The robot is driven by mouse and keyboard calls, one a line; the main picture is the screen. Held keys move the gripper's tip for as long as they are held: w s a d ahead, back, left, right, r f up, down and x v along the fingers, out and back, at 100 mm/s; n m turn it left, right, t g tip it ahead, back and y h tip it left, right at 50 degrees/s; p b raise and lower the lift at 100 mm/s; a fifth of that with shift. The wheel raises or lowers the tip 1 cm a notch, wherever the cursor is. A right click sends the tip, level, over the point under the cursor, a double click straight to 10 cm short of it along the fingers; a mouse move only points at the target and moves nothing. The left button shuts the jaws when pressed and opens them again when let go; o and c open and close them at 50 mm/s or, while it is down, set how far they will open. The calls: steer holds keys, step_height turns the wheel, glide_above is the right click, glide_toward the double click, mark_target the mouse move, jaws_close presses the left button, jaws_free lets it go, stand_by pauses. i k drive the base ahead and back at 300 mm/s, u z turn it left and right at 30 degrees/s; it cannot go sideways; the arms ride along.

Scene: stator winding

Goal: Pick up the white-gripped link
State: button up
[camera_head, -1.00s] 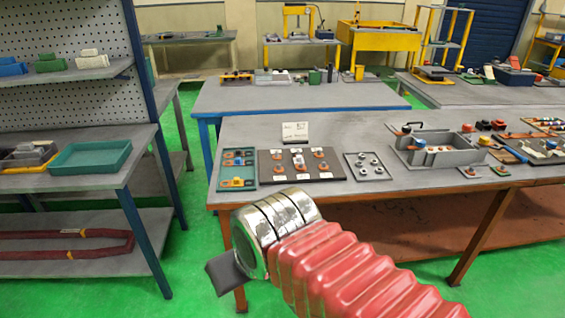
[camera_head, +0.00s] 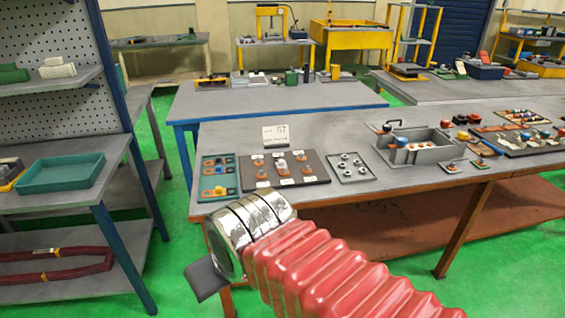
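I cannot single out the white-gripped link for certain at this size. A small white piece (camera_head: 281,165) stands among copper-coloured parts on the dark board (camera_head: 318,166) on the near table. My gripper (camera_head: 205,280) shows only as a dark pad beyond the shiny metal wrist, low in front of the table's left end. It is apart from all these parts. Its fingers are mostly hidden, so its opening does not show.
The near table (camera_head: 345,134) also bears a teal tray (camera_head: 203,190), a plate with pegs (camera_head: 351,167), a grey bin (camera_head: 432,150) and a sign card (camera_head: 276,135). A shelf unit with a green tray (camera_head: 62,172) stands left. Green floor (camera_head: 180,240) is clear between.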

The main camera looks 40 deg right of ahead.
mark_target(280, 164)
steer(key=i, duration=0.85)
steer(key=u, duration=0.05)
